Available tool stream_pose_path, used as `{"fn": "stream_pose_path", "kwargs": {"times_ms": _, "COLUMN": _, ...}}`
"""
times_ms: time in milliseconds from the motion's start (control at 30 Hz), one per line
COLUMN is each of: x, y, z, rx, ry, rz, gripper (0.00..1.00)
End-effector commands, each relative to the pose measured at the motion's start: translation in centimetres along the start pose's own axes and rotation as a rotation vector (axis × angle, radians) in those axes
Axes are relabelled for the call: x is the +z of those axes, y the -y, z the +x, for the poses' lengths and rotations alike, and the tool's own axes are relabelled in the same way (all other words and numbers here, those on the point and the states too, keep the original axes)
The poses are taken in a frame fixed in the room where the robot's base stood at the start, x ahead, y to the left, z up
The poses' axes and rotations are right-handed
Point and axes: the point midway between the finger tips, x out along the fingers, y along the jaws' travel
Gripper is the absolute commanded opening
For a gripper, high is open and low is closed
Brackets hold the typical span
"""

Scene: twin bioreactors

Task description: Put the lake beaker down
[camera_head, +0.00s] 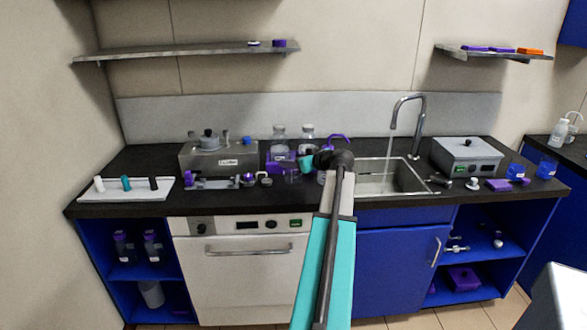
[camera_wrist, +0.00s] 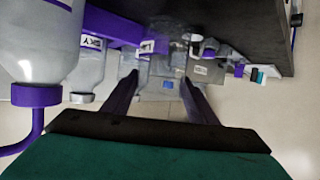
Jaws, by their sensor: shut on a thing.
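My gripper (camera_head: 298,164) is over the counter, in front of the purple bottle stand and left of the sink. In the wrist view its two dark fingers (camera_wrist: 162,82) stand apart, shut on a clear, hard-to-see vessel, the lake beaker (camera_wrist: 160,66). In the head view the clear glass (camera_head: 291,176) shows just below the gripper, low over the counter. I cannot tell whether its base touches the counter.
A white tray (camera_head: 126,189) holds three pegs. The sink (camera_head: 384,180) and tap are at right.

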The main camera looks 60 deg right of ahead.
Motion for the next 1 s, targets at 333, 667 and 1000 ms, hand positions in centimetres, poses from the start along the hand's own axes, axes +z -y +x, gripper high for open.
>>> {"fn": "stream_pose_path", "kwargs": {"times_ms": 333, "x": 0.0, "y": 0.0, "z": 0.1, "rx": 0.001, "ry": -0.001, "rz": 0.000, "gripper": 0.29}}
{"fn": "stream_pose_path", "kwargs": {"times_ms": 667, "x": 2.2, "y": 0.0, "z": 0.9, "rx": 0.000, "ry": 0.000, "rz": 0.002, "gripper": 0.29}}
{"fn": "stream_pose_path", "kwargs": {"times_ms": 1000, "x": 3.2, "y": 0.0, "z": 1.3, "rx": 0.001, "ry": -0.001, "rz": 0.000, "gripper": 0.29}}
